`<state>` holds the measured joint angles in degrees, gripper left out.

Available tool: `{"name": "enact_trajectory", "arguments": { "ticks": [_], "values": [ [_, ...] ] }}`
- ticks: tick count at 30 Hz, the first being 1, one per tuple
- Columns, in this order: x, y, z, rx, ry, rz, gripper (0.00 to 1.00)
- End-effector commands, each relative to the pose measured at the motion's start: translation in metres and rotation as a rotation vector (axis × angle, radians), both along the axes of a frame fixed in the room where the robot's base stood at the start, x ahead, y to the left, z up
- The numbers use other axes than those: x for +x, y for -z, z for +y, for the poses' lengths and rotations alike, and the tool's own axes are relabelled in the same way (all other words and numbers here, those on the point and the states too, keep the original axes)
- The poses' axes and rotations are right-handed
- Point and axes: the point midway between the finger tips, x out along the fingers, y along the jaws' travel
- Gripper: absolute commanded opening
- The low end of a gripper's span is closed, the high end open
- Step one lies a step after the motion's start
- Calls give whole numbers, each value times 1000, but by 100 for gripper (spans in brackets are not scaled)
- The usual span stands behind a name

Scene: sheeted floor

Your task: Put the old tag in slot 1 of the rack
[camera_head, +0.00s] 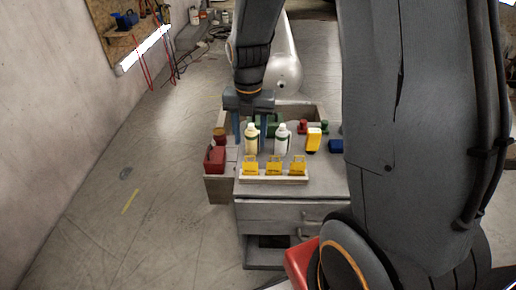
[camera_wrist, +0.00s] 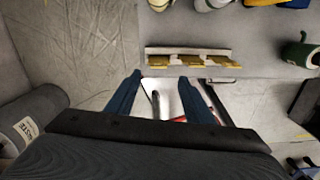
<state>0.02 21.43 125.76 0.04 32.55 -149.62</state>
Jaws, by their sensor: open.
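A pale rack (camera_head: 263,181) lies along the near edge of the grey cabinet top, with three yellow tags (camera_head: 273,166) standing in a row on it. The rack (camera_wrist: 160,50) and tags (camera_wrist: 193,61) also show in the wrist view, just beyond my fingertips. I cannot tell which tag is the old one, nor read slot numbers. My gripper (camera_head: 252,147) points down over the cabinet top, its two blue fingers apart. In the wrist view my gripper (camera_wrist: 161,80) has nothing held between its fingers. In the head view a cream bottle (camera_head: 251,140) appears between the fingers.
A white bottle (camera_head: 282,141), a yellow item (camera_head: 313,139) and a blue item (camera_head: 336,146) stand behind the rack. A red item (camera_head: 215,158) is at the cabinet's left. A green mug (camera_wrist: 298,52) shows at right in the wrist view. Open floor lies to the left.

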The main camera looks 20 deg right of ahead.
Motion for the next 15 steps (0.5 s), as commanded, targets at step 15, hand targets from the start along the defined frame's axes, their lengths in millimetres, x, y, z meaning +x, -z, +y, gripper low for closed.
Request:
{"name": "enact_trajectory", "arguments": {
  "ticks": [15],
  "values": [
    [-56,-23,0,30,1203,-35,48]
  ]
}}
